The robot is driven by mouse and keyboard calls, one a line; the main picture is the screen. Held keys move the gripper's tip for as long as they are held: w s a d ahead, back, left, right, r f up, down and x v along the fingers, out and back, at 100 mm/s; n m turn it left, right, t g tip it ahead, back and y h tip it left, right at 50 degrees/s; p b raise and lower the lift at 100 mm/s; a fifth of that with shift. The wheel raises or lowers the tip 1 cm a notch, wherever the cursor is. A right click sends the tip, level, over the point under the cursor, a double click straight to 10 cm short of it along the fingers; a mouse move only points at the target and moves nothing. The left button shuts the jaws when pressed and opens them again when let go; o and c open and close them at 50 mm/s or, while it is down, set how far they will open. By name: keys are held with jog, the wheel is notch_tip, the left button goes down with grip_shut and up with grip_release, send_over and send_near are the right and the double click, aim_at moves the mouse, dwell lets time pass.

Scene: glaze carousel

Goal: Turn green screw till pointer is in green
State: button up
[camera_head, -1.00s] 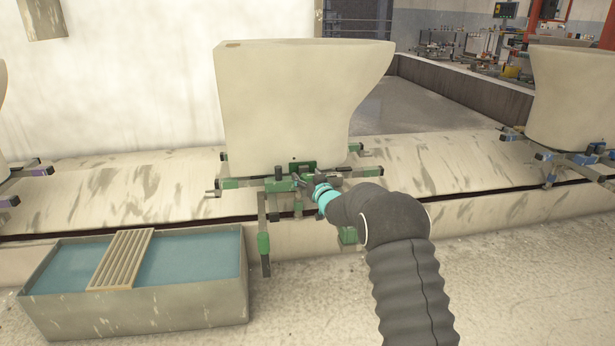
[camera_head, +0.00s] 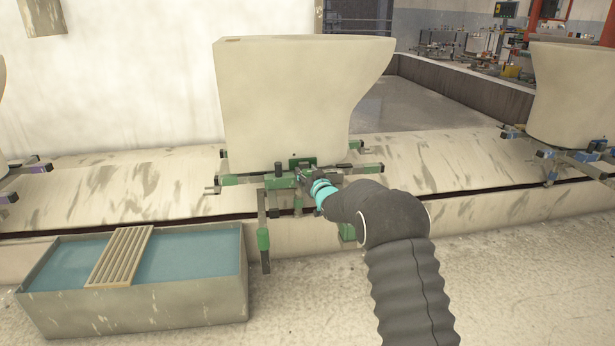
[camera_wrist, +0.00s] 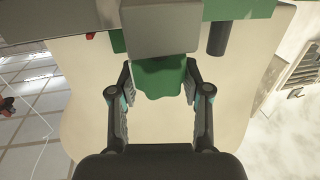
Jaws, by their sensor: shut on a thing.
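The green screw (camera_wrist: 160,82) shows in the wrist view as a lobed green knob under a grey block (camera_wrist: 160,27). My gripper (camera_wrist: 160,72) has one finger on each side of it and is shut on it. In the head view my gripper (camera_head: 303,174) reaches the front of the green-and-grey frame (camera_head: 230,181) under the middle pale ceramic piece (camera_head: 290,105). The screw is hidden there behind my gripper. I cannot make out the pointer or its green zone in either view.
A trough of blue-green liquid (camera_head: 60,308) with a slatted rack (camera_head: 120,257) across it stands at front left. Another ceramic piece (camera_head: 575,95) sits on a blue-marked frame at right. The floor at front right is clear apart from my arm.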

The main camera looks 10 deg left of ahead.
jog(key=shift+f+h+b, duration=0.2)
jog(key=shift+h+b, duration=0.1)
jog(key=shift+b, duration=0.25)
jog(key=m+t+h+b, duration=0.1)
jog(key=h+b, duration=0.1)
jog(key=b, duration=0.1)
jog(key=shift+a+m, duration=0.1)
jog(key=shift+m, duration=0.3)
jog(key=shift+r+m+t+h, duration=0.25)
jog(key=shift+m+t+h, duration=0.15)
jog(key=shift+m+h, duration=0.6)
jog(key=h+p, duration=0.1)
jog(key=m+h+p, duration=0.1)
jog(key=h+p, duration=0.1)
jog(key=m+h+p, duration=0.1)
jog(key=shift+r+h, duration=0.3)
jog(key=m+h+p, duration=0.1)
jog(key=h+p, duration=0.1)
jog(key=p, duration=0.1)
jog(key=shift+f+m+h+p, duration=0.1)
jog(key=shift+m+h+p, duration=0.25)
jog(key=shift+m+h, duration=0.05)
jog(key=shift+f+m+h+p, duration=0.15)
jog(key=shift+m+h+p, duration=0.35)
jog(key=shift+h, duration=0.1)
